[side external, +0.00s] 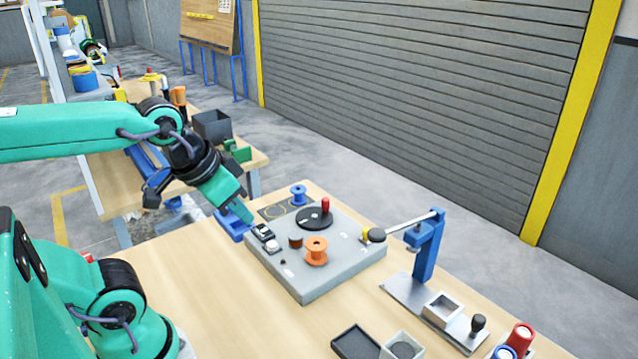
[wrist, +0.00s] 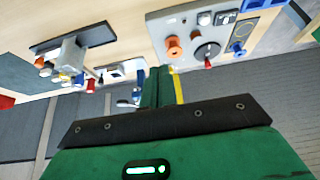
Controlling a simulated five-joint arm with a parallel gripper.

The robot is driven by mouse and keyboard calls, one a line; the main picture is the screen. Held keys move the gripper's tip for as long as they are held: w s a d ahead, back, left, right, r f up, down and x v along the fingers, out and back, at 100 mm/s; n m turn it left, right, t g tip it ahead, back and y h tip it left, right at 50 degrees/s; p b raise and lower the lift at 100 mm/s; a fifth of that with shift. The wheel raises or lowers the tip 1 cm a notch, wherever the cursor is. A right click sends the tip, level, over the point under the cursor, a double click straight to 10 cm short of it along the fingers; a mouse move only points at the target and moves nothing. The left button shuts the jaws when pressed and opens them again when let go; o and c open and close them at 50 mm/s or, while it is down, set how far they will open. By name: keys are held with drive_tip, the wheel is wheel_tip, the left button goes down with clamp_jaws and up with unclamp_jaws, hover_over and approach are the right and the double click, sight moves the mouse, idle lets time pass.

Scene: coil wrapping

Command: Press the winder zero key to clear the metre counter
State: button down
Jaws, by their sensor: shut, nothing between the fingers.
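The winder is a grey slab (side external: 318,283) on the wooden table, also seen at the top of the wrist view (wrist: 160,30). Along its left edge sit a dark display-like block (side external: 263,231) and a small light-topped block (side external: 272,246). The same pair shows in the wrist view as a dark rectangle (wrist: 225,17) and a pale block (wrist: 204,19). Which part is the zero key I cannot tell for certain; no label is readable. My gripper (side external: 245,213) is shut and empty, its tip pointing down near the slab's back left corner. Contact with the slab is not clear.
The slab carries a black crank disc (side external: 314,218) with a red knob, an orange spool (side external: 316,250) and a brown cylinder (side external: 295,241). A blue spool (side external: 298,194) stands behind. A blue post with a lever (side external: 428,246) stands right.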

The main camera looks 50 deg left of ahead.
drive_tip(key=shift+w+a, duration=0.1)
drive_tip(key=shift+w, duration=0.05)
idle(0.5)
drive_tip(key=g, duration=0.6)
hover_over(273, 243)
drive_tip(key=shift+w+f, duration=0.2)
drive_tip(key=shift+f, duration=1)
drive_tip(key=shift+w+f, duration=0.15)
drive_tip(key=shift+f, duration=1.05)
drive_tip(key=shift+f, duration=0.1)
drive_tip(key=f, duration=1.4)
drive_tip(key=shift+s, duration=0.35)
